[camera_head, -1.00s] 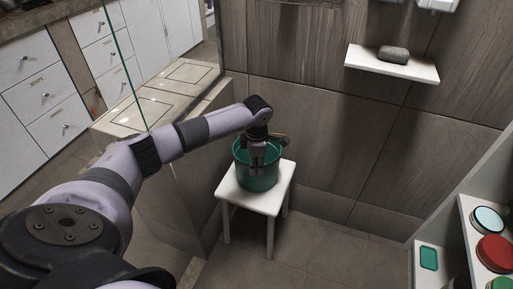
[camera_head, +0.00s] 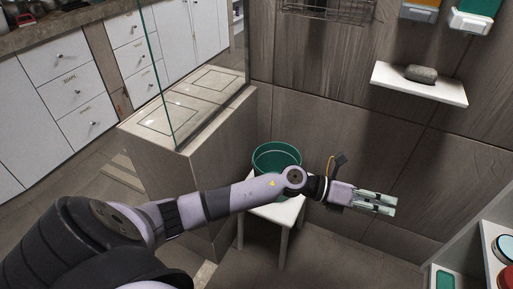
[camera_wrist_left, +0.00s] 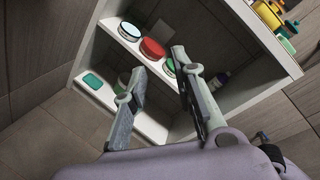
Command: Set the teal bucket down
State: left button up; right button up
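The teal bucket (camera_head: 275,163) stands upright on a small white stool (camera_head: 285,212) against the tiled wall. My left forearm crosses in front and hides the bucket's lower part. My left gripper (camera_head: 392,203) is to the right of the bucket and stool, apart from both, pointing right. In the left wrist view its fingers (camera_wrist_left: 158,63) are spread with nothing between them. The bucket is not in the left wrist view. My right gripper is in neither view.
A white wall shelf (camera_head: 405,82) holds a grey stone (camera_head: 421,74). A white shelf unit (camera_wrist_left: 112,107) with several round tins stands ahead of the gripper. A glass panel (camera_head: 158,75) rises from a low tiled wall at left. The floor right of the stool is clear.

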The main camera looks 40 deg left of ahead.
pick_arm(q)
jog(key=w+a+f+n+t+y, duration=0.2)
jog(key=a+n+t+y, duration=0.6)
jog(key=n, duration=1)
jog(key=s+a+f+n+g+y, duration=0.1)
jog(key=s+a+f+n+y, duration=0.15)
jog(key=f+n, duration=0.25)
jog(key=s+a+f+n+y, duration=0.2)
jog(key=a+f+n+y, duration=0.1)
jog(key=a+f+n, duration=0.15)
jog(key=s+f+n+g, duration=0.4)
jog(key=s+f+g, duration=0.2)
jog(key=s, duration=0.6)
jog(key=s+f+n+g, duration=0.5)
jog(key=s+f, duration=0.6)
jog(key=s, duration=0.2)
jog(key=shift+s+a+g+y, duration=0.2)
jog(key=shift+a+g+y, duration=0.15)
jog(key=shift+a+g, duration=0.05)
jog(key=shift+f, duration=0.1)
